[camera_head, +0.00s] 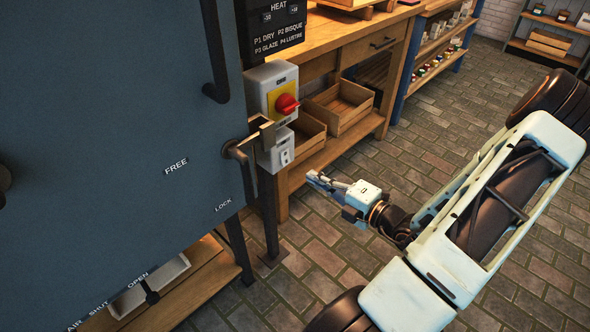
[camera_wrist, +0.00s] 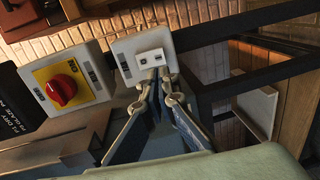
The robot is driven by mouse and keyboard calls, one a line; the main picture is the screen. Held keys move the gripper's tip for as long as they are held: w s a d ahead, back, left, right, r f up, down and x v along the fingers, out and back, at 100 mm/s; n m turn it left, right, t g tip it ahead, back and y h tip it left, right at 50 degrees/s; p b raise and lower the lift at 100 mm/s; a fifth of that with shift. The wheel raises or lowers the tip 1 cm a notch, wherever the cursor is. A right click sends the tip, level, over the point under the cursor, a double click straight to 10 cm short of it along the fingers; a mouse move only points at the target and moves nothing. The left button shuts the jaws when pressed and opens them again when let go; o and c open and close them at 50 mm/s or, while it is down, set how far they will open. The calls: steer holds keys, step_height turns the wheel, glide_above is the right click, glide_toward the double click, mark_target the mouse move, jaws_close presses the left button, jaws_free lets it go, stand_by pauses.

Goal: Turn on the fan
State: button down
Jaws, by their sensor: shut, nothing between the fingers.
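A red rotary knob (camera_head: 287,104) on a yellow plate sits on a grey control box (camera_head: 254,88) at the side of the blue cabinet. Below it is a smaller pale switch box (camera_head: 274,157) with a small switch on its face. In the wrist view the red knob (camera_wrist: 62,90) is at left, and the switch box (camera_wrist: 128,50) with its white switch (camera_wrist: 150,58) is at upper middle. My gripper (camera_head: 314,178) is shut and empty, right of and below the switch box, with a gap between. Its fingertips (camera_wrist: 159,80) appear just below the switch in the wrist view. The fan is not identifiable.
The blue cabinet (camera_head: 110,130) fills the left, with a dark handle and latch (camera_head: 240,153) beside the switch box. A wooden bench (camera_head: 350,45) with open wooden crates (camera_head: 342,106) stands behind. The brick floor around my arm is clear.

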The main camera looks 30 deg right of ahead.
mark_target(287, 162)
steer(key=b+x, duration=0.2)
steer(key=x, duration=0.4)
steer(key=shift+w+f, duration=0.2)
steer(key=shift+x, duration=0.75)
steer(key=shift+r, duration=0.15)
steer(key=shift+a, duration=0.1)
